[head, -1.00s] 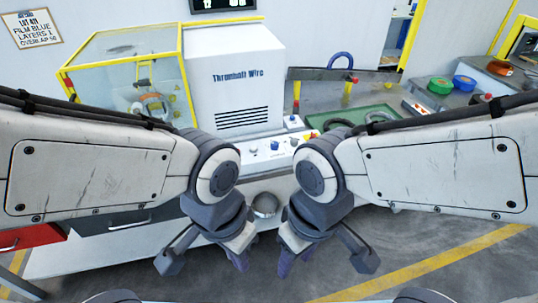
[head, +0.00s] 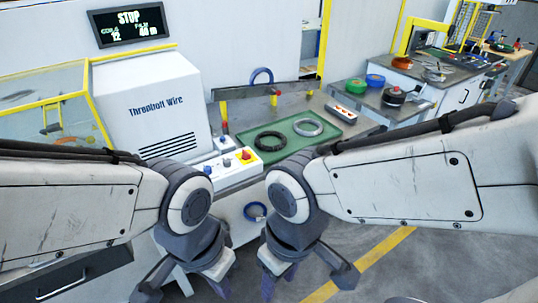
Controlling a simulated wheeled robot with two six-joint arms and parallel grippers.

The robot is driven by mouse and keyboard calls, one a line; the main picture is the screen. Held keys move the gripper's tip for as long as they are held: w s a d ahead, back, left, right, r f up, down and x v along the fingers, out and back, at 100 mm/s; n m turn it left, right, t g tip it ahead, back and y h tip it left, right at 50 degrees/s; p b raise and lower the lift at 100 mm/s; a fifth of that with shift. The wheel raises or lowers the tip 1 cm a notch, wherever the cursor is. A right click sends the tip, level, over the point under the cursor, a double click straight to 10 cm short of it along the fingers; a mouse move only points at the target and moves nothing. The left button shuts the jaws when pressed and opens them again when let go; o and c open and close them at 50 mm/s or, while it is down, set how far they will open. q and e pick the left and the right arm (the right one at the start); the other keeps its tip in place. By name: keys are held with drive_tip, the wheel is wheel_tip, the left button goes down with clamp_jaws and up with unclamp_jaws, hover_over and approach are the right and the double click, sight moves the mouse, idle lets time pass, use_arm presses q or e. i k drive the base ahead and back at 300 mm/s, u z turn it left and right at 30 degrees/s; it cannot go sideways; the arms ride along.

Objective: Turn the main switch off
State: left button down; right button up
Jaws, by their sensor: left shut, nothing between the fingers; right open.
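The control panel (head: 232,174) sticks out in front of the white Threnbolt Wire cabinet (head: 152,100). A red knob on a yellow plate (head: 246,156) sits at its right end and looks like the main switch; its exact position is too small to read. A black display (head: 128,24) above reads STOP. My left gripper (head: 222,287) is shut and empty, pointing down in front of the machine, nearer me than the panel. My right gripper (head: 268,283) is open and empty, also pointing down. Neither touches the panel.
A green tray (head: 284,149) right of the panel holds a black ring and a grey ring. A side table (head: 372,106) carries several coloured rolls. A blue ring (head: 255,211) shows on the machine's lower front, between my arms. Open floor lies at the right front.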

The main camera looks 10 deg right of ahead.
sight(245, 156)
drive_tip(key=u, duration=0.65)
drive_tip(key=i, duration=1.25)
drive_tip(key=z, duration=0.45)
